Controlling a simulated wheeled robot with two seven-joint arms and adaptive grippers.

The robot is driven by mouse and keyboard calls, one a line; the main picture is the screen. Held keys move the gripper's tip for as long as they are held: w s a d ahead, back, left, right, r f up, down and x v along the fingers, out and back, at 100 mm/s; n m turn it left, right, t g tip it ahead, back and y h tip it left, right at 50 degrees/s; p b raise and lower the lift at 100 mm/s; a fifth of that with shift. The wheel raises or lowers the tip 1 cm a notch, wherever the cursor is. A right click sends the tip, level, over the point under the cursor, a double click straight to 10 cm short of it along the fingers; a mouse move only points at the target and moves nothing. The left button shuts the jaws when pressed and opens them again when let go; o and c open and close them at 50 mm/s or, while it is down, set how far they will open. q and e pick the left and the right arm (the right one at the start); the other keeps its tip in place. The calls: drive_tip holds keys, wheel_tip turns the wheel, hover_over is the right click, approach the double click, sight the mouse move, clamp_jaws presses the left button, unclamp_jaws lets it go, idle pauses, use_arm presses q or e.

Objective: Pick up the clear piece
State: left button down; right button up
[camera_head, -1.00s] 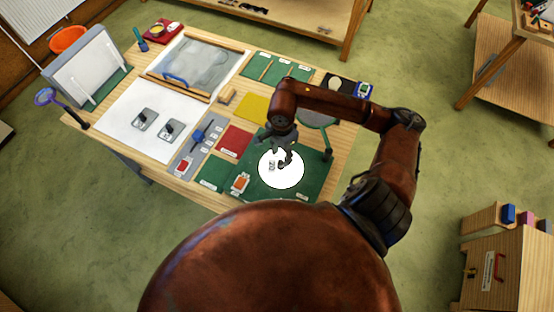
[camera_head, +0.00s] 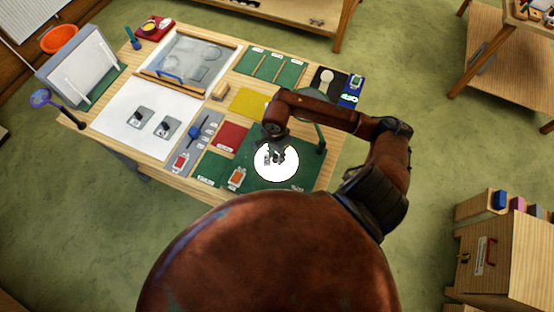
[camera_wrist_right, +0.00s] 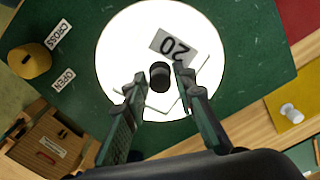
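A bright white disc (camera_head: 276,176) lies on the green mat (camera_head: 256,172) at the table's near right. In the right wrist view the disc (camera_wrist_right: 118,52) carries a tag marked 20 (camera_wrist_right: 174,46) and a short black knob (camera_wrist_right: 160,77). Thin grey lines on the disc near the fingers may be edges of the clear piece; its full outline is hard to make out. My right gripper (camera_wrist_right: 161,77) is open, one finger on each side of the knob, with gaps showing. In the head view the right gripper (camera_head: 275,150) is over the disc. My left gripper is not in view.
Labels CROSS (camera_wrist_right: 58,34) and OPEN (camera_wrist_right: 63,80) lie on the mat. A magnifier on a dark green stand (camera_head: 320,138) is close to the right of my gripper. Red (camera_head: 231,137) and yellow (camera_head: 249,101) squares lie further left and back.

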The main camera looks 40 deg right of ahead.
clamp_jaws()
drive_tip(key=shift+w+r, duration=0.1)
drive_tip(key=shift+r, duration=0.05)
